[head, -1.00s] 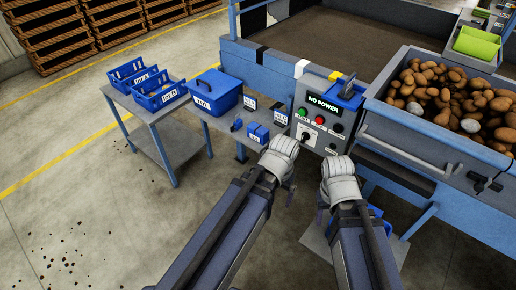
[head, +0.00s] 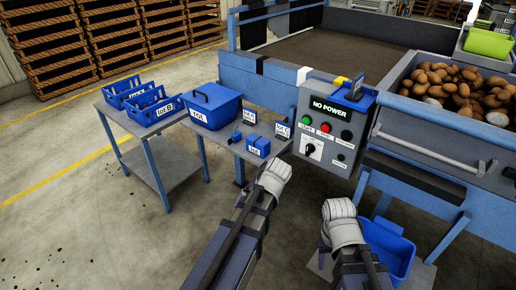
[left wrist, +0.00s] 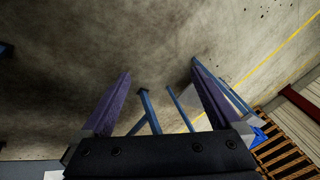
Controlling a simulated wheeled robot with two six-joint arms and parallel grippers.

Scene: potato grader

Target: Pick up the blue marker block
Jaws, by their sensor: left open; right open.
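A small blue block (head: 258,147) with a white label, seemingly the marker block, sits on the small grey side table (head: 222,137) in the head view. It looks split into two blue parts; I cannot tell if it is one piece. My left gripper (head: 282,166) is just right of and below it in the picture, apart from it, its jaws hidden by the wrist. In the left wrist view my left gripper (left wrist: 160,68) is open and empty, with floor and blue table legs beyond. My right gripper (head: 338,208) is lower right, its fingers not clearly shown.
Blue baskets (head: 155,105) stand on a table to the left. A control box (head: 330,125) reading "NO POWER" is right of the block. A blue bin (head: 392,250) is lower right.

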